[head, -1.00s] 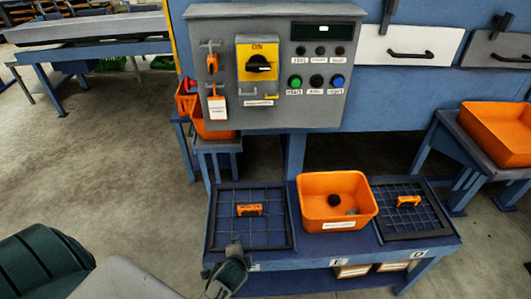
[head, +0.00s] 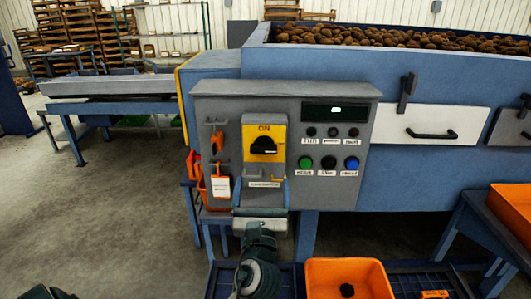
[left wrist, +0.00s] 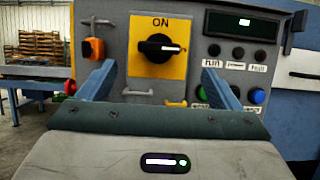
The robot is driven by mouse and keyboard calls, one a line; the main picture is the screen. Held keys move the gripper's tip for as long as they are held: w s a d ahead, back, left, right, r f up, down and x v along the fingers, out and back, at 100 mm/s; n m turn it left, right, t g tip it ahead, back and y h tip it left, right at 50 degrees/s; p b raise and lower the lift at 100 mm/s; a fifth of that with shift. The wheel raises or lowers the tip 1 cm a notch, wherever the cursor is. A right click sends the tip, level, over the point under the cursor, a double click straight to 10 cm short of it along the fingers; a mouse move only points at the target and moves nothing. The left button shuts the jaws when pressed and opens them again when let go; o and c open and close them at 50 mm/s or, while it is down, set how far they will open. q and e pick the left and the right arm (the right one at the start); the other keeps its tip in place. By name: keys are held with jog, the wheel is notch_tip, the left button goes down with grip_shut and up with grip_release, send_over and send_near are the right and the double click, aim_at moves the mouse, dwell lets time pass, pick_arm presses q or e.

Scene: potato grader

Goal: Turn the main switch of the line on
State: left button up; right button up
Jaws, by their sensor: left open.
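The main switch is a black rotary knob (head: 263,146) on a yellow plate (head: 264,130) marked ON at the top, on the grey control panel (head: 340,187). In the left wrist view the knob (left wrist: 158,46) has its handle lying level, its white mark pointing right, away from ON. My left gripper (head: 262,187) is open and empty, in front of the panel just below the yellow plate. In the left wrist view its two blue fingers (left wrist: 160,72) stand apart on either side of the lower plate, with the knob between and above them. My right gripper is not in view.
Left of the switch an orange lock (head: 217,142) and a white tag (head: 221,187) hang on the panel. Green, black and blue buttons (head: 328,163) and a small display (head: 335,112) are to the right. An orange bin (head: 340,270) stands on the low table below.

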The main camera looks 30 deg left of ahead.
aim_at(264, 151)
pick_arm(q)
jog(key=p+x, duration=0.3)
jog(key=x, duration=0.6)
jog(key=shift+f, duration=0.1)
jog(key=shift+w+a, duration=0.2)
jog(key=shift+w, duration=0.15)
jog(key=c, duration=1)
